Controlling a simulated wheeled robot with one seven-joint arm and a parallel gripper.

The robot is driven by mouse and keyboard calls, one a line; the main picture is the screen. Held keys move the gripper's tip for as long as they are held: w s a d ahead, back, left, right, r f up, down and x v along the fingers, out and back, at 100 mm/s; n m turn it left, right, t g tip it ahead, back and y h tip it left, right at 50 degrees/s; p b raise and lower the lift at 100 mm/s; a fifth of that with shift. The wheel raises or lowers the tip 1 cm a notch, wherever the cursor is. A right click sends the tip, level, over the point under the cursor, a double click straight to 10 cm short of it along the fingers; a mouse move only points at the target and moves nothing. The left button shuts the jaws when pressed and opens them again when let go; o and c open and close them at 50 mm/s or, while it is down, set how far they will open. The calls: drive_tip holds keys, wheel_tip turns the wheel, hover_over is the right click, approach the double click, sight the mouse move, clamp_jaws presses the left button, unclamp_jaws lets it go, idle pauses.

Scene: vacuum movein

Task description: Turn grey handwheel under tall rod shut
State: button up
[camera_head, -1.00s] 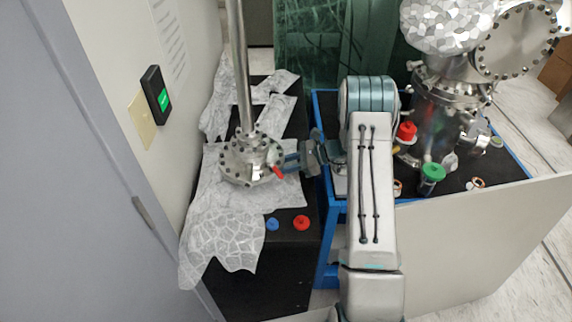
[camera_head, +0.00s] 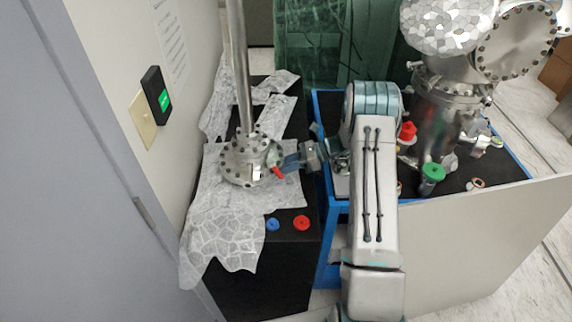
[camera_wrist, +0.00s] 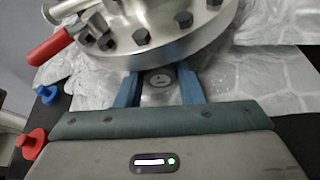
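The tall metal rod (camera_head: 238,70) stands upright on a round bolted steel flange body (camera_head: 250,160), on foil over a black bench. A red lever (camera_head: 278,171) sticks out of its right side; it also shows in the wrist view (camera_wrist: 48,47). In the head view my gripper (camera_head: 285,165) reaches the flange from the right.
A blue knob (camera_head: 272,224) and a red knob (camera_head: 302,223) sit at the bench's front. Crinkled foil (camera_head: 225,225) covers much of the bench. A blue-framed cart (camera_head: 326,225) with a steel chamber stands right; a wall is close on the left.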

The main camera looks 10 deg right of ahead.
drive_tip(key=shift+o, duration=1.2)
drive_tip(key=b+v, duration=0.3)
drive_tip(key=v, duration=1.1)
drive_tip(key=shift+a, duration=0.1)
